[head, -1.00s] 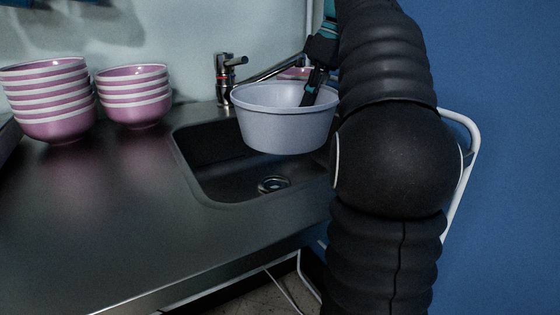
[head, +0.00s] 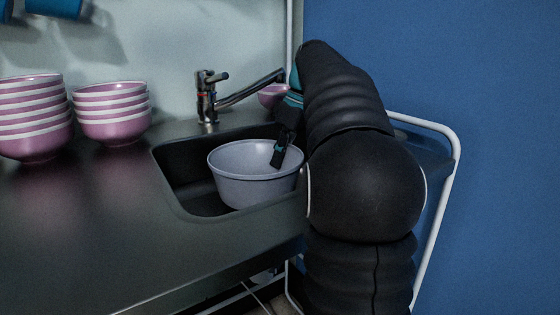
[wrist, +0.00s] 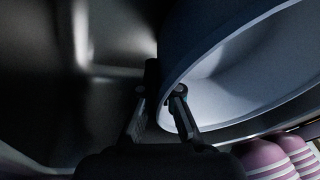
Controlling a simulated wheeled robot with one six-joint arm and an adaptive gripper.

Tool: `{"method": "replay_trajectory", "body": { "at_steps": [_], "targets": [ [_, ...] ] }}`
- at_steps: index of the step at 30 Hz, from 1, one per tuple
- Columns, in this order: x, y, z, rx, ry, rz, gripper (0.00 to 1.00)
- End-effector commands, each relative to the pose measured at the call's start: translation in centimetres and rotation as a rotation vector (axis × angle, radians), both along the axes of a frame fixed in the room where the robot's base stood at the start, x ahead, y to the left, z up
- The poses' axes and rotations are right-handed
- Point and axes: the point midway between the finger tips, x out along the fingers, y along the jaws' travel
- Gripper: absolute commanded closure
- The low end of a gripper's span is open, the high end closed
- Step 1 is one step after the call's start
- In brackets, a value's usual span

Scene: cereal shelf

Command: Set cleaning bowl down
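The cleaning bowl (head: 235,185) is a pale grey-blue, wide, empty-looking bowl. It is upright within the dark sink basin (head: 180,190); I cannot tell whether its base touches the sink floor. My gripper (head: 280,152) is at the bowl's right rim, with one dark finger showing inside the bowl. In the wrist view the two fingers of my gripper (wrist: 166,92) straddle the rim of the bowl (wrist: 225,85) and pinch it. The sink drain is hidden behind the bowl.
A tap (head: 207,95) stands behind the sink, its spout reaching right. A small pink bowl (head: 272,95) is behind my arm. Two stacks of pink-and-white bowls (head: 35,120) (head: 112,115) stand at the left. The steel counter (head: 90,220) in front of them is clear.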

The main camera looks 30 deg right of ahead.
Motion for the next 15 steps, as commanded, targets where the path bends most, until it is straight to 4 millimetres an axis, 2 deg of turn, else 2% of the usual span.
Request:
{"method": "replay_trajectory", "body": {
  "at_steps": [3, 15],
  "targets": [
    [-0.06, 0.01, -1.17, 0.000, 0.000, -0.001, 1.00],
    [-0.09, 0.00, -1.57, 0.000, 0.000, 0.000, 1.00]
  ]
}}
